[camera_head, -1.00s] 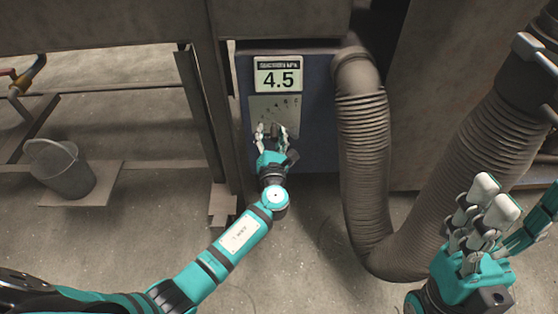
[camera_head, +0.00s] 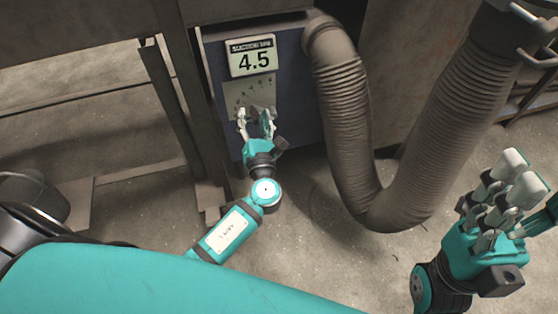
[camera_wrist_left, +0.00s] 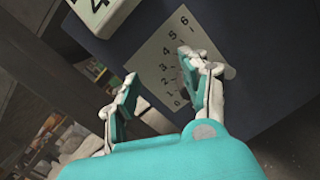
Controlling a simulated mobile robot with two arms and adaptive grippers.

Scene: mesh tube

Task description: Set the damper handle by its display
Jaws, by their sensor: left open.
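The display (camera_head: 252,58) on the blue cabinet reads 4.5; its lower edge shows in the left wrist view (camera_wrist_left: 98,12). Below it is a pale scale plate (camera_head: 236,86), whose numbers run up to 6 in the left wrist view (camera_wrist_left: 150,62). My left gripper (camera_head: 256,118) is at the lower part of this plate, its fingers apart. In the left wrist view its two fingers (camera_wrist_left: 158,88) stand apart before the plate. I cannot make out the damper handle; the fingers may hide it. My right gripper (camera_head: 518,178) is raised at the right, clear of the cabinet; its jaw gap is unclear.
A thick ribbed hose (camera_head: 345,110) hangs from the cabinet (camera_head: 290,70) and loops up to the right, between the cabinet and my right gripper. A metal post (camera_head: 178,110) stands left of the cabinet. Bare concrete floor lies below.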

